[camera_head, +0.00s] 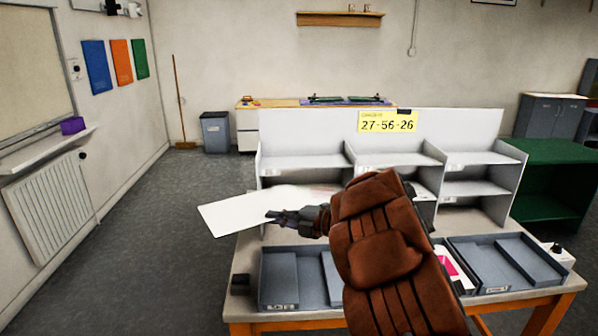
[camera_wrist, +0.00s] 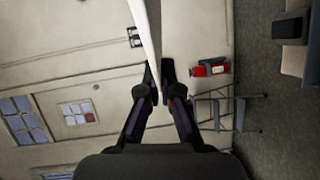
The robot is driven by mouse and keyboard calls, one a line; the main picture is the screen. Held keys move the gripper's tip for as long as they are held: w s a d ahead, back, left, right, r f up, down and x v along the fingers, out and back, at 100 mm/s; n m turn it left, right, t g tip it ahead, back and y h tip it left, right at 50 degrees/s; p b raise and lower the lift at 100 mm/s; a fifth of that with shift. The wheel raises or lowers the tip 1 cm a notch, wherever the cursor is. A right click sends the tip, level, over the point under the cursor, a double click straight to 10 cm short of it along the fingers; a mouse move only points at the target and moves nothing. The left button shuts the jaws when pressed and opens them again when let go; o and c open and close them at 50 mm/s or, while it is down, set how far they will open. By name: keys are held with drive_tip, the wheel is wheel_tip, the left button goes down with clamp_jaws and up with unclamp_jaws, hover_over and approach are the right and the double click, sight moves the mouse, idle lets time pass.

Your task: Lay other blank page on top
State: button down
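A white blank page (camera_head: 237,210) is held out to the left of the table in the head view, tilted and raised in the air. My gripper (camera_head: 273,215) is shut on its right edge. In the wrist view the page (camera_wrist: 146,38) shows edge-on as a thin white strip between the fingertips of my gripper (camera_wrist: 160,78). A sheet with a pink patch (camera_head: 448,266) lies on the table right of my arm, partly hidden by it. No second blank page can be made out; my arm covers the middle of the table.
The table (camera_head: 246,258) carries a grey shelf unit (camera_head: 300,161) with a yellow number sign (camera_head: 387,121). Grey trays stand in front, left (camera_head: 293,305) and right (camera_head: 545,282). A small dark block (camera_head: 241,284) sits at the left edge. Floor left of the table is clear.

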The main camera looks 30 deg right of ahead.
drive_tip(key=s+a+f+n+g+y, duration=0.1)
drive_tip(key=a+f+n+g+y, duration=0.1)
drive_tip(key=a+f, duration=0.6)
wheel_tip(320, 180, down, 5)
drive_tip(key=shift+a+r, duration=0.1)
drive_tip(key=shift+a, duration=0.3)
drive_tip(key=shift+r, duration=0.25)
drive_tip(key=shift+s+a+f, duration=0.1)
drive_tip(key=shift+s+f, duration=0.05)
drive_tip(key=shift+f, duration=0.15)
